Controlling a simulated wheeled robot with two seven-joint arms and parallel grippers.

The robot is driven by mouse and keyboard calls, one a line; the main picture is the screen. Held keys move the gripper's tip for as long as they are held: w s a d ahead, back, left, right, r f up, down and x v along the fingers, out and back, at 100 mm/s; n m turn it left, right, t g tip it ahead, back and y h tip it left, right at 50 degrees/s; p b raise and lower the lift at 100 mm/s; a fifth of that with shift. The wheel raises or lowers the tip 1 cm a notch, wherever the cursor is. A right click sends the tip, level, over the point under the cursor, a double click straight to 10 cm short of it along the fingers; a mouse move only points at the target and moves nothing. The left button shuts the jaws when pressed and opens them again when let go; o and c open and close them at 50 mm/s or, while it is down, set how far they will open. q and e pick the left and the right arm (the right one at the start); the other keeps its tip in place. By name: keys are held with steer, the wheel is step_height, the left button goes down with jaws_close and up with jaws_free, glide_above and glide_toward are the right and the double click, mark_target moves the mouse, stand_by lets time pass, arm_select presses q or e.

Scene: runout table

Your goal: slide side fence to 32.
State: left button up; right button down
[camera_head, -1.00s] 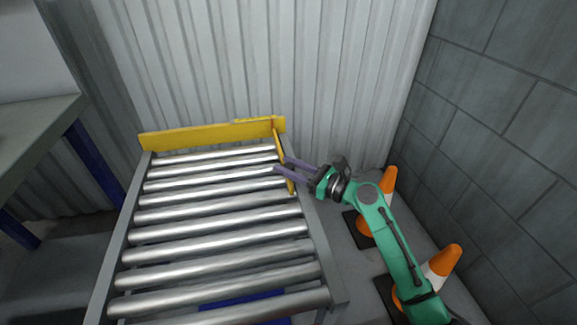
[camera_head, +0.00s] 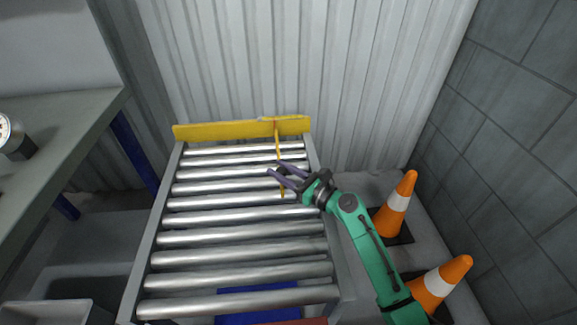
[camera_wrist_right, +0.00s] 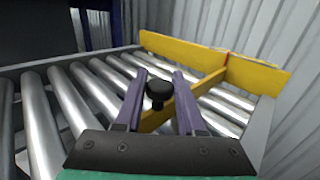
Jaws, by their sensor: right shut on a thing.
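The side fence (camera_head: 277,146) is a thin yellow bar running forward from the yellow back rail (camera_head: 215,131) over the rollers. It stands left of the rail's right end. In the right wrist view the fence (camera_wrist_right: 184,107) runs diagonally from the rail (camera_wrist_right: 190,53), with a black knob (camera_wrist_right: 158,92) at its near part. My right gripper (camera_head: 276,176) reaches in from the right; its purple fingers (camera_wrist_right: 160,74) are shut on the knob, one on each side. I cannot read any scale marks or numbers. My left gripper is not in view.
The roller table (camera_head: 152,237) has metal side frames. Two orange cones (camera_head: 396,207) (camera_head: 440,282) stand on the floor right of it, near the block wall. A grey bench (camera_head: 66,125) with a round gauge (camera_head: 8,130) is at the left. A corrugated wall closes the back.

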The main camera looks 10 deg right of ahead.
steer(key=c, duration=0.5)
jaws_free()
steer(key=shift+d, duration=0.1)
steer(key=v, duration=1.1)
steer(key=shift+s+f, duration=0.1)
steer(key=shift+s, duration=0.05)
steer(key=v, duration=0.3)
steer(key=shift+s+d, duration=0.1)
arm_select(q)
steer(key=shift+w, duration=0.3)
